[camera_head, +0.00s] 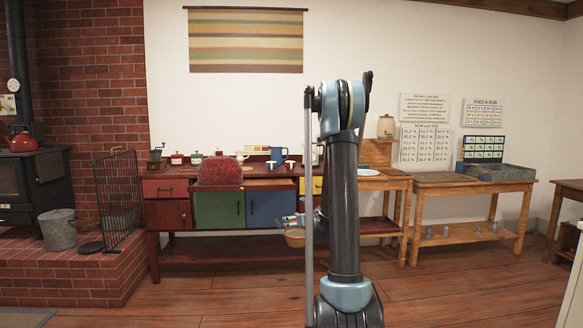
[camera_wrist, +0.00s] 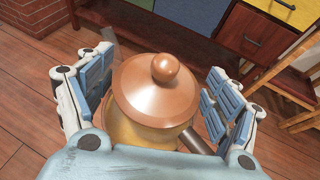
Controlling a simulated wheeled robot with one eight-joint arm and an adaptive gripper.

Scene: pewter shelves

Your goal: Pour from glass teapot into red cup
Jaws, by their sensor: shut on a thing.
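The teapot (camera_wrist: 150,95) has a shiny copper-coloured lid with a round knob and an amber body below it. In the wrist view it sits between the two pads of my gripper (camera_wrist: 155,92), which is shut on it. A dark handle or spout sticks out at its lower right. In the head view the teapot (camera_head: 295,238) shows small and amber beside my arm, held in front of the cabinet, below counter height. My arm hides part of the scene there. I cannot pick out a red cup for certain among the small items on the counter.
The cabinet (camera_head: 173,215) has coloured doors; its counter holds a blue jug (camera_head: 277,153) and several small pots. A red rounded chair back (camera_head: 219,172) stands before it. Wooden tables (camera_head: 470,184) are at right, a brick hearth (camera_head: 70,270) at left. The wooden floor in front is clear.

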